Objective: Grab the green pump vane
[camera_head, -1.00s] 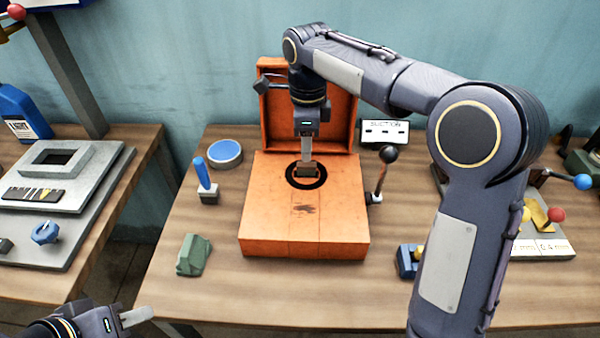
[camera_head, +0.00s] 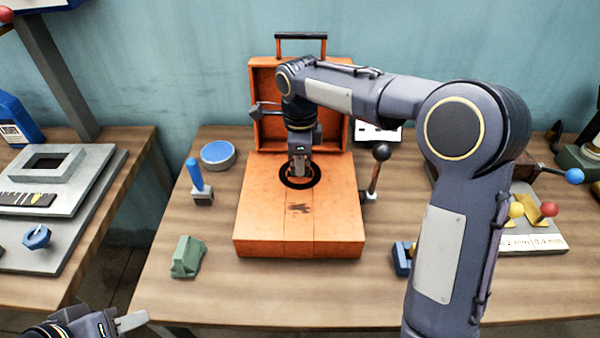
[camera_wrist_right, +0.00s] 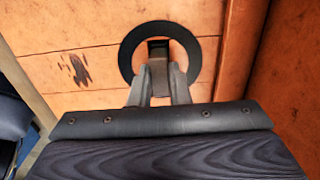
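The green pump vane (camera_head: 187,257) is a small block with a sloped top, lying on the wooden table left of the orange case. Nothing touches it. My right gripper (camera_head: 299,172) points down at the black ring on the case. In the right wrist view its fingers (camera_wrist_right: 159,85) stand on either side of a dark block (camera_wrist_right: 158,62) inside the ring; I cannot tell whether they grip it. My left gripper (camera_head: 130,322) is at the bottom left edge, below and left of the vane, mostly cut off. Its opening is unclear.
The orange case (camera_head: 300,225) stands mid-table with its lid up behind. A blue-handled tool (camera_head: 197,180) and a blue-topped round tin (camera_head: 218,154) stand left of it. A black-knobbed lever (camera_head: 376,175) is at its right. Bare table surrounds the vane; a gap separates the left table.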

